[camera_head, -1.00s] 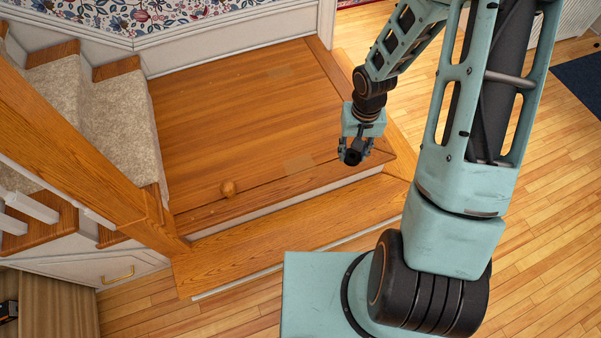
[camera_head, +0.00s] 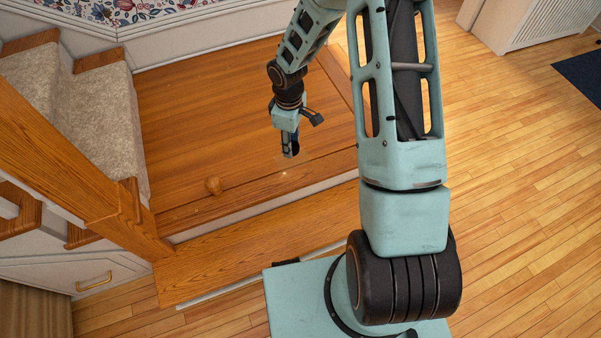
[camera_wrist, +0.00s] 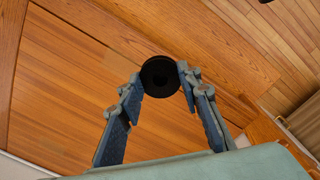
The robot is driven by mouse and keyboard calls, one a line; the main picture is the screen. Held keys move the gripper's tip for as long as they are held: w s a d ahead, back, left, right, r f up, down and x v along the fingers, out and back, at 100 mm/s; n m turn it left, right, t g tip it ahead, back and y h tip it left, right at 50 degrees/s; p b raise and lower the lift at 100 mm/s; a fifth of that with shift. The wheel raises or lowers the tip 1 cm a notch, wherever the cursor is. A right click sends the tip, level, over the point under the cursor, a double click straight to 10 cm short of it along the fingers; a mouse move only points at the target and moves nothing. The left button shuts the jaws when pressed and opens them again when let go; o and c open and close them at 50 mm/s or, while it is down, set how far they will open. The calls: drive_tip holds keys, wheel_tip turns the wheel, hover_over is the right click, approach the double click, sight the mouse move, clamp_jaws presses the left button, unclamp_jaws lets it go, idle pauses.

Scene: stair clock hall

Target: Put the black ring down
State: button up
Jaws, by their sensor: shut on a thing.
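The black ring (camera_wrist: 160,76) is round and dark, and sits between the fingertips of my gripper (camera_wrist: 159,82) in the wrist view. The fingers are shut on it from both sides. In the head view my gripper (camera_head: 290,152) points down above the wooden landing (camera_head: 200,110), near its front edge. The ring is hard to make out there against the dark fingertips. I see no clear contact between the ring and the landing, and its exact height cannot be told.
Carpeted stairs (camera_head: 100,110) and a wooden rail (camera_head: 60,155) stand at the left. A wooden step (camera_head: 250,242) runs along the landing's front. The landing's middle is clear.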

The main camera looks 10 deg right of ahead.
drive_tip(key=w+a+f+n+b, duration=0.3)
drive_tip(key=f+n+b, duration=0.3)
drive_tip(key=f+b, duration=0.15)
drive_tip(key=w+a+f+n+b, duration=0.35)
drive_tip(key=f+n+b, duration=0.3)
drive_tip(key=f, duration=0.25)
drive_tip(key=n+b, duration=0.2)
drive_tip(key=b, duration=0.2)
hover_over(301, 166)
drive_tip(key=a, duration=0.1)
drive_tip(key=f, duration=0.9)
drive_tip(key=shift+s+a+f, duration=0.15)
drive_tip(key=shift+a+f, duration=0.05)
drive_tip(key=shift+f, duration=0.1)
drive_tip(key=shift+w+d+f+b, duration=0.2)
drive_tip(key=shift+d+f+b, duration=0.15)
drive_tip(key=shift+d+f, duration=0.25)
drive_tip(key=shift+w+f+b, duration=0.1)
drive_tip(key=shift+f+b, duration=0.6)
drive_tip(key=shift+f, duration=0.95)
